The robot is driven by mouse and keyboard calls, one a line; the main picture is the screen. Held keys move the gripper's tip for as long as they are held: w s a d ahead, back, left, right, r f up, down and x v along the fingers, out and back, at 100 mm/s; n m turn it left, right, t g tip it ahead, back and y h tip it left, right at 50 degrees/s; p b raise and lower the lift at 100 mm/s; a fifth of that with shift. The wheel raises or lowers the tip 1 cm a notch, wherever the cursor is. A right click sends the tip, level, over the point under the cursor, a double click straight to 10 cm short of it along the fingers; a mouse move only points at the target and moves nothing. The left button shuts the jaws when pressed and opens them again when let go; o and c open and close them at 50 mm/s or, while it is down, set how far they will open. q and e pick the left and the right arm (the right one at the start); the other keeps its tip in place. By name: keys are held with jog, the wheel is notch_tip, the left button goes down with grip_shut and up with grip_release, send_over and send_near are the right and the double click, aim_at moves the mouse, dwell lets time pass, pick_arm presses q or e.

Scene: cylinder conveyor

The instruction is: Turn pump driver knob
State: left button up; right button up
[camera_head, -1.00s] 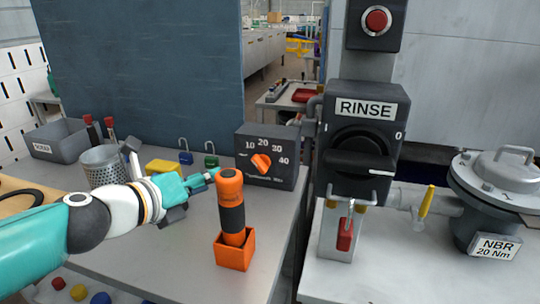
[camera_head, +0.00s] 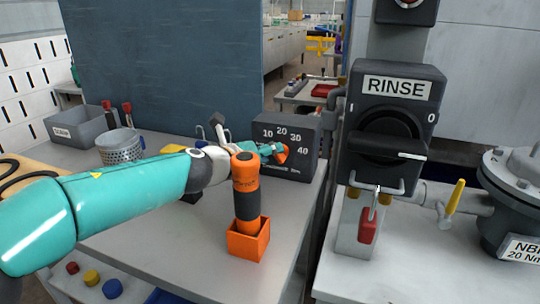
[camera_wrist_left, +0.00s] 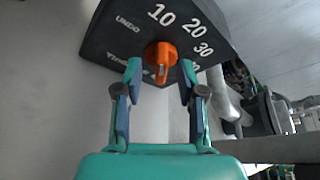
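The orange knob (camera_head: 282,154) sits on the front of a dark dial box (camera_head: 304,168) marked 10, 20, 30, 40. It also shows in the left wrist view (camera_wrist_left: 161,54), with its pointer end towards me. My left gripper (camera_head: 268,150) is at the front of the box and partly covers the knob in the head view. In the left wrist view my left gripper (camera_wrist_left: 161,75) is open, with one finger on each side of the knob. Gaps show between fingers and knob, so no grasp is visible. My right gripper is in neither view.
The RINSE switch box (camera_head: 390,125) stands to the right. A mesh cup (camera_head: 120,147) and a grey bin (camera_head: 82,127) are at the left.

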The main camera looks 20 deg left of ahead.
pick_arm(q)
jog(key=shift+x, duration=0.9)
grip_shut()
jog(key=shift+w+a, duration=0.1)
jog(key=shift+a, duration=0.1)
jog(key=shift+d, duration=0.15)
jog(key=n+b, duration=0.1)
jog(key=b, duration=0.1)
jog(key=f+n+h+b, duration=0.1)
jog(key=shift+n+t+b, duration=0.3)
jog(key=shift+b, duration=0.05)
jog(key=n+h+b, duration=0.1)
jog(key=n+t+b, duration=0.1)
jog(key=n+b, duration=0.1)
jog(key=shift+a+f+n+h, duration=0.2)
jog(key=shift+a+n+h, duration=0.1)
jog(key=shift+h, duration=0.1)
